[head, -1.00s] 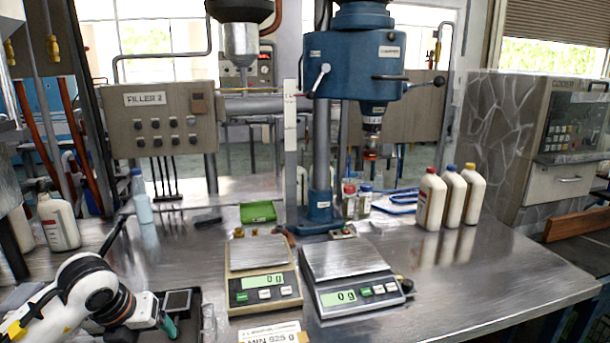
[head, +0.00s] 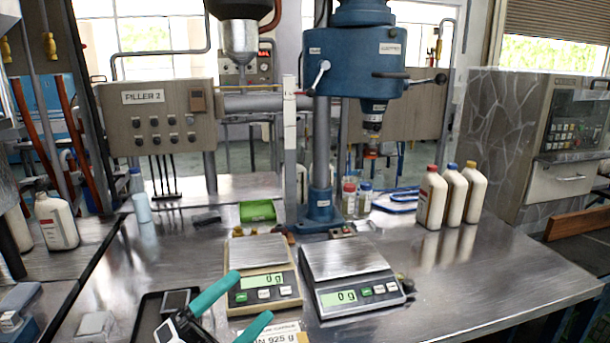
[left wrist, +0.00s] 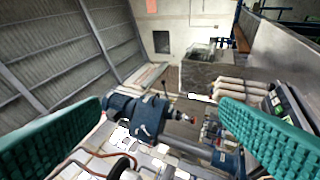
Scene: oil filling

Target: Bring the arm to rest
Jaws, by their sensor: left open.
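My left gripper (head: 253,294) is in the lower middle of the head view, its two teal fingers spread apart with nothing between them. The fingers are in front of the beige scale (head: 262,310) and partly cover it and the "925 g" card (head: 292,337). I cannot tell how high they are above the table. In the left wrist view the open fingers (left wrist: 160,110) frame the blue press (left wrist: 140,112) and a grey wall, tilted. My right gripper is not in view.
The grey scale (head: 345,262) beside the beige one is empty; both displays read 0 g. A black tray (head: 150,312) lies left of the gripper. Bottles (head: 430,200) stand at the right, with bare table (head: 490,275) in front. The blue press stands behind (head: 355,60).

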